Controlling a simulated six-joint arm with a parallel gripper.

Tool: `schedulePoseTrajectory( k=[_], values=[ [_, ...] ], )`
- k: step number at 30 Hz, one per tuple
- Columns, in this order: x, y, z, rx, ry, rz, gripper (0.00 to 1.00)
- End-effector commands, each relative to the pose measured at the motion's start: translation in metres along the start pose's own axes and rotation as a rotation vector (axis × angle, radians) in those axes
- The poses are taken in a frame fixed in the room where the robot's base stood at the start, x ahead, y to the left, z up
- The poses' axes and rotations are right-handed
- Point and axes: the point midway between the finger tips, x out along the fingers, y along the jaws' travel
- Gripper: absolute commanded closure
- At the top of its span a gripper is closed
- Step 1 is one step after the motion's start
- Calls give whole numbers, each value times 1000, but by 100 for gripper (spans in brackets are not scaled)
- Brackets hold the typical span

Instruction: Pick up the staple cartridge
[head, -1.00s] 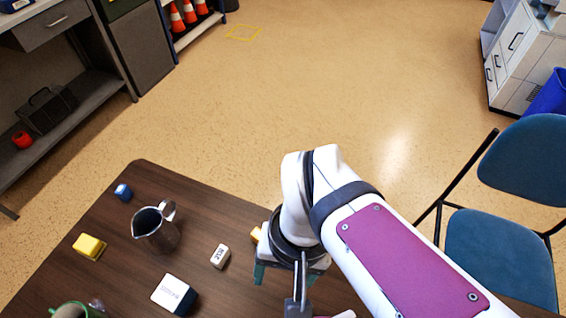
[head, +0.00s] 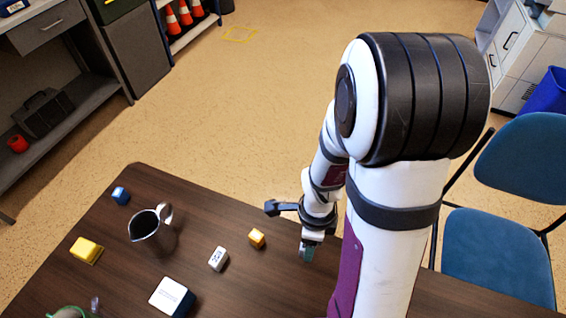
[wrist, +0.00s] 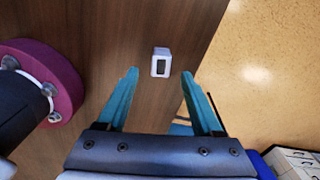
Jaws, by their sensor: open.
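A small white block with a dark window (wrist: 161,62) lies on the table in the wrist view, close to its edge. I take it for the staple cartridge, though its label is not readable. In the wrist view my gripper (wrist: 160,74) is open and empty, its two teal fingers spread, with the block showing between and just beyond the tips. In the head view my gripper (head: 307,250) is over the table's right part. I cannot pick out this block there; my arm may hide it.
A blue chair (head: 500,255) stands at right.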

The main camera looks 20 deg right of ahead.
Motion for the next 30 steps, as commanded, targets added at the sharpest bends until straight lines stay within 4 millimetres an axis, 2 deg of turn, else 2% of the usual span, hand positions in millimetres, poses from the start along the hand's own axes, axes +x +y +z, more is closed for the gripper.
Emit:
schedulePoseTrajectory(
  k=[3, 7, 15, 26, 30],
  values=[
    [24, 1, 4, -2, 2, 8, 32],
    [46, 0, 5, -1, 1, 5, 32],
    [50, -1, 5, -1, 0, 0, 34],
    [50, -1, 5, -1, 0, 0, 99],
    [50, -1, 5, -1, 0, 0, 100]
  ],
)
